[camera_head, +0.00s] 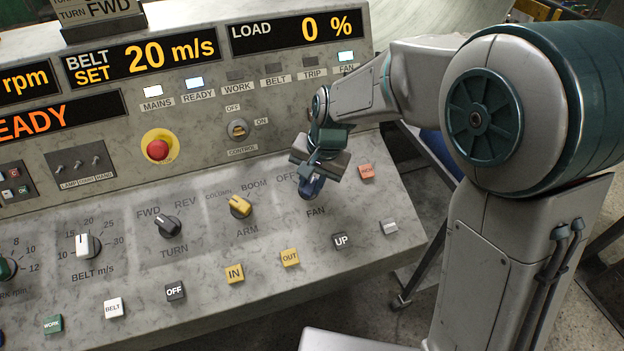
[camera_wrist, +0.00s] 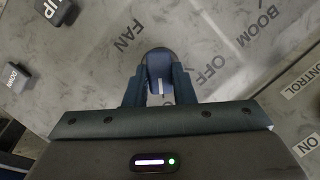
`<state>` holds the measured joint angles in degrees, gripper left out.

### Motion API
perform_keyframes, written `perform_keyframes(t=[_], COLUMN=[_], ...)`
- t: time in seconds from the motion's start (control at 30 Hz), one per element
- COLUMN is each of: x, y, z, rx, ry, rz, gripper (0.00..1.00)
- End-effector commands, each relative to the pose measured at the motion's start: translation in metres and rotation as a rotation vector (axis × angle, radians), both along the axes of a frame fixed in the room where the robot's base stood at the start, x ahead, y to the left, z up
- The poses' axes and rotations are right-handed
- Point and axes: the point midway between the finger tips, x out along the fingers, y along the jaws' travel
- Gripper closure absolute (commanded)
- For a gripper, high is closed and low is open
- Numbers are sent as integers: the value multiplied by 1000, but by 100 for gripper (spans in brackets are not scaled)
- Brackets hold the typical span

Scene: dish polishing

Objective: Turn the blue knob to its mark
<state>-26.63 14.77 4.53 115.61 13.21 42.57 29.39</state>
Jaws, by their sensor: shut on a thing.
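The blue knob (camera_head: 309,188) sits on the sloping grey panel, at the right end of the row of knobs, with the lettering OFF (camera_head: 287,178) to its upper left and FAN (camera_head: 315,211) below it. My gripper (camera_head: 311,181) reaches down onto it from above. In the wrist view the blue knob (camera_wrist: 158,62) stands between the two fingers of my gripper (camera_wrist: 160,82), which are closed on its sides. A white line shows on the knob, on the side toward the gripper body. In the head view my gripper hides most of the knob and its line.
The yellow ARM knob (camera_head: 240,206) and the black TURN knob (camera_head: 167,226) are to the left. A red button (camera_head: 366,172) is close on the right. The UP button (camera_head: 341,241) and other buttons line the front. The lit FAN lamp (camera_head: 345,57) is above.

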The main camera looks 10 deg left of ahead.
Motion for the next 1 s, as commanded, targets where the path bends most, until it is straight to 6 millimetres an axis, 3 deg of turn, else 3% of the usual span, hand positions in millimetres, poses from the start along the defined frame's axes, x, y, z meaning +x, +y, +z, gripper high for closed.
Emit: perform_keyframes(t=[0.03, 0.07, 0.13, 0.43, 0.57, 1.0], x=[1, 1, 1, 0, 0, -2], y=[0, 0, 1, 0, -2, -22], z=[1, 1, 1, 2, 12, 104], rx=[3, 3, 3, 1, 2, 3], ry=[-3, -3, -3, -1, -3, -6], rz=[-4, -4, -3, 0, -1, -2], gripper=[100, 75, 55, 55, 55, 55])
